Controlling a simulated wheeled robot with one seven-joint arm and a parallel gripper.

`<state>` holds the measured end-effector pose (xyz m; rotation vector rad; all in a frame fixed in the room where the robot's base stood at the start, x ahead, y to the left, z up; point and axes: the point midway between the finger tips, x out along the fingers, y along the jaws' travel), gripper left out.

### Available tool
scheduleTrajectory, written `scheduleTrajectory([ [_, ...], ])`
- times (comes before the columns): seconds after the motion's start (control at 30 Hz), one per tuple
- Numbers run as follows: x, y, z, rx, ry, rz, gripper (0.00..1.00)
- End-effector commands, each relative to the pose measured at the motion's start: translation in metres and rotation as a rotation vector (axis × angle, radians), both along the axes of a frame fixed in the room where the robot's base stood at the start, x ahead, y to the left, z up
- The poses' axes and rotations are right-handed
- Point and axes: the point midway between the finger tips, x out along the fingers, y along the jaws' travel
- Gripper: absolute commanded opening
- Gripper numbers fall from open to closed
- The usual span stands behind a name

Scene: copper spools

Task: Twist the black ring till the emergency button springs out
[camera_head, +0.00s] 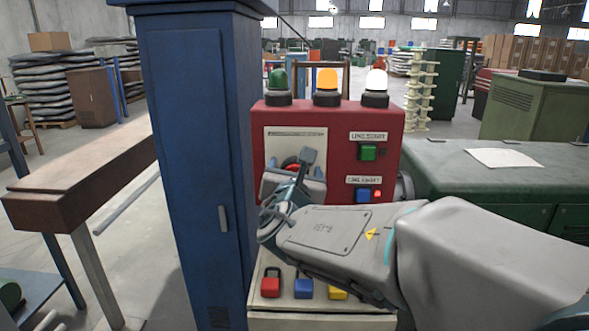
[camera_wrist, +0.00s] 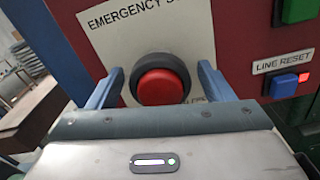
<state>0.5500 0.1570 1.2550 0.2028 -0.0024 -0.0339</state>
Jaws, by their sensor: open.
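The red emergency button (camera_wrist: 161,87) sits inside a black ring (camera_wrist: 163,61) on a pale label plate in the wrist view. In the head view the button (camera_head: 291,164) shows only in part, as my arm covers most of it and hides the ring. My gripper (camera_wrist: 162,88) is open, with one blue-grey finger to the left of the ring and one to the right. Gaps show between the fingers and the ring, so I see no grip on it. In the head view my gripper (camera_head: 296,172) is in front of the red control box.
The red box (camera_head: 270,118) bears green, orange and white lamps, a green button (camera_head: 368,152) and a blue reset button (camera_head: 363,195) beside a lit red light. A tall blue cabinet (camera_head: 190,150) stands close on the left.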

Motion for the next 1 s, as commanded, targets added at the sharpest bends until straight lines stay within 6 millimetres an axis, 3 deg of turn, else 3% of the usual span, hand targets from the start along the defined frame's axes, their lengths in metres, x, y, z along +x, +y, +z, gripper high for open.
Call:
scheduleTrajectory([
  [0.27,0.0009,-0.0002,0.0002,0.001,-0.001,0.000,0.72],
  [0.4,0.0007,-0.0001,0.0003,0.001,-0.001,0.000,0.33],
  [0.43,0.0007,-0.0001,0.0003,0.001,-0.001,0.000,0.30],
  [0.77,0.0005,-0.0001,-0.0021,0.035,-0.004,-0.001,0.30],
  [1.0,0.0004,-0.0005,-0.0062,0.159,-0.010,0.000,0.30],
])
